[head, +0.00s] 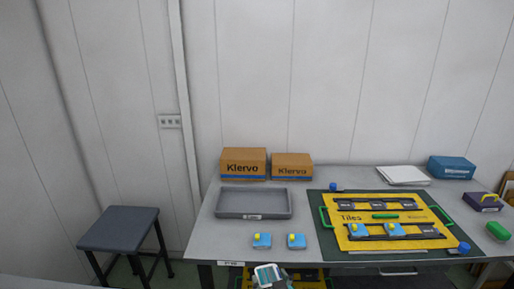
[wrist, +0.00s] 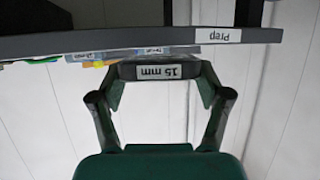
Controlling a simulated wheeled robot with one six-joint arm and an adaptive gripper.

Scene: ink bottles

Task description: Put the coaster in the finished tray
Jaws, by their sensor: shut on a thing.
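My gripper (wrist: 158,75) is in the wrist view, its two dark green fingers shut on a dark piece labelled "15 mm" (wrist: 155,71). I cannot tell whether this piece is the coaster. In the head view my gripper (head: 268,275) is at the bottom edge, in front of the table's near edge and partly cut off. A grey, shallow, empty tray (head: 254,216) lies on the left of the table; its small front label is too small to read, so I cannot confirm it is the finished tray.
Two blue blocks with yellow spots (head: 262,241) sit in front of the tray. A yellow "Tiles" board (head: 330,212) with green handles lies on a green mat (head: 316,222) to the right. Two "Klervo" boxes (head: 243,163) stand behind. A stool (head: 120,229) stands left of the table.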

